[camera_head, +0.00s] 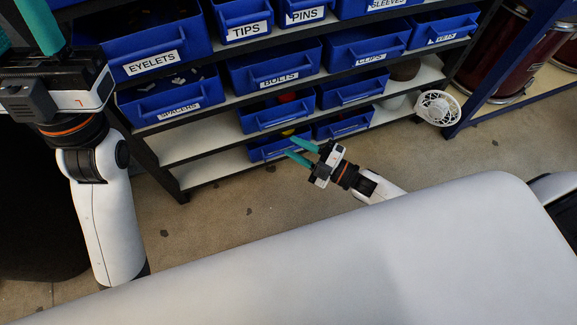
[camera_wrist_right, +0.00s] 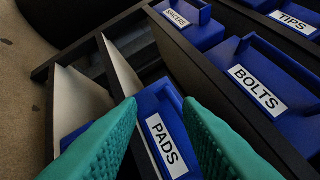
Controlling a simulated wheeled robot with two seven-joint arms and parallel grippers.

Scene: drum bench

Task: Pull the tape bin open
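No label reading TAPE can be made out in either view. My right gripper (camera_head: 298,151) is open and empty, in front of the low bins of the rack. In the right wrist view its teal fingers (camera_wrist_right: 158,103) are apart, with a blue bin labelled PADS (camera_wrist_right: 168,147) between and beyond them. Whether they touch it I cannot tell. Another blue bin (camera_wrist_right: 75,137) shows partly behind the left finger, its label hidden. In the head view the lowest blue bin (camera_head: 270,150) is beside the right fingertips, its label unreadable. My left gripper (camera_head: 22,25) is open at the upper left, fingertips cut off.
The rack's other blue bins include EYELETS (camera_head: 155,50), SPACERS (camera_head: 170,100), BOLTS (camera_head: 275,66) and TIPS (camera_head: 243,18). Dark red drums (camera_head: 497,55) stand further right. The floor (camera_head: 215,220) before the rack is mostly clear.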

